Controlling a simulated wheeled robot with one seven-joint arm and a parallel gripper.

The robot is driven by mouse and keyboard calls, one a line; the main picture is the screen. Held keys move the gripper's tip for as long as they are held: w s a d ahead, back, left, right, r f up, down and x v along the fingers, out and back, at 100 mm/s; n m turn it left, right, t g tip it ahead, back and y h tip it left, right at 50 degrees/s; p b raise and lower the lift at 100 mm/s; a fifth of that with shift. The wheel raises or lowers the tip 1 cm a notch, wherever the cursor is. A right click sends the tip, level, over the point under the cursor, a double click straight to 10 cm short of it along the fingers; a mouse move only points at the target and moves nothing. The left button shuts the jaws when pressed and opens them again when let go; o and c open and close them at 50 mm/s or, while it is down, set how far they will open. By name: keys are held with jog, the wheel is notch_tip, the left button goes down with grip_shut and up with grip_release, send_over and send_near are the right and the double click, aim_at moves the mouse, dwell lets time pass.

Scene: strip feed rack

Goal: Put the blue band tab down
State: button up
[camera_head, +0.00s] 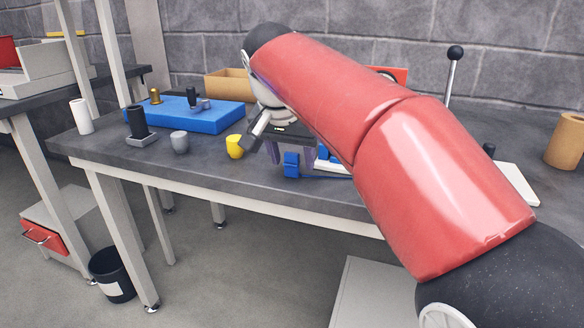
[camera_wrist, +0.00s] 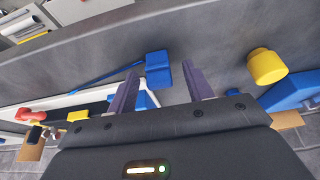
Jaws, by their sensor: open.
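The blue band tab (camera_head: 292,165) is a small blue block near the front edge of the grey bench. In the wrist view the tab (camera_wrist: 158,72) shows between my fingers, with a thin blue strip running from it to the left. My gripper (camera_wrist: 161,68) has purple fingers, which are open with a visible gap on each side of the tab. In the head view my gripper (camera_head: 291,156) is low over the bench at the tab. Whether the tab's underside rests on the bench is hard to tell.
A yellow cup (camera_head: 235,146) and a grey cup (camera_head: 180,141) stand left of my gripper. Behind them is a blue platform (camera_head: 200,118) with small parts, and a cardboard box (camera_head: 228,85). A white-framed fixture (camera_wrist: 75,100) lies close beside the tab. A black-knobbed lever (camera_head: 452,72) stands at the right.

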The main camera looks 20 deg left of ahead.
grip_shut()
dwell(0.3)
jog(key=shift+r, duration=0.1)
